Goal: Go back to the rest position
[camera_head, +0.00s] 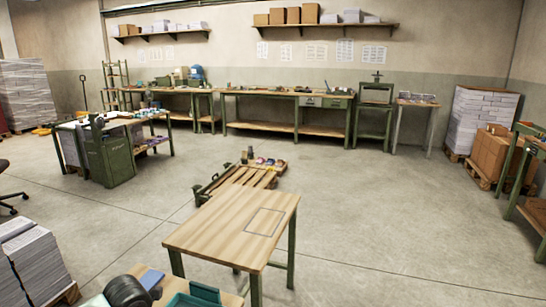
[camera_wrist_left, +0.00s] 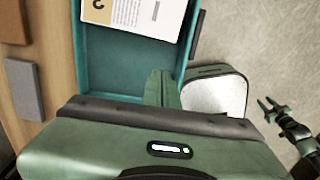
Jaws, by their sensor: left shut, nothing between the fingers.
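My left gripper (camera_wrist_left: 160,78) shows in the left wrist view, shut and empty, its green fingers over a teal tray (camera_wrist_left: 100,62). A printed sheet (camera_wrist_left: 140,14) lies at the tray's far end, apart from the fingers. My right gripper (camera_wrist_left: 268,109) is at the right of the left wrist view, its two green fingertips apart over the bare floor. Neither gripper can be made out in the head view, where teal tray parts (camera_head: 205,292) show at the bottom edge.
A wooden table (camera_head: 210,232) with a marked rectangle stands ahead. Paper stacks (camera_head: 35,265) stand at the lower left. A grey block (camera_wrist_left: 26,90) lies left of the tray. The floor to the right (camera_head: 390,220) is clear.

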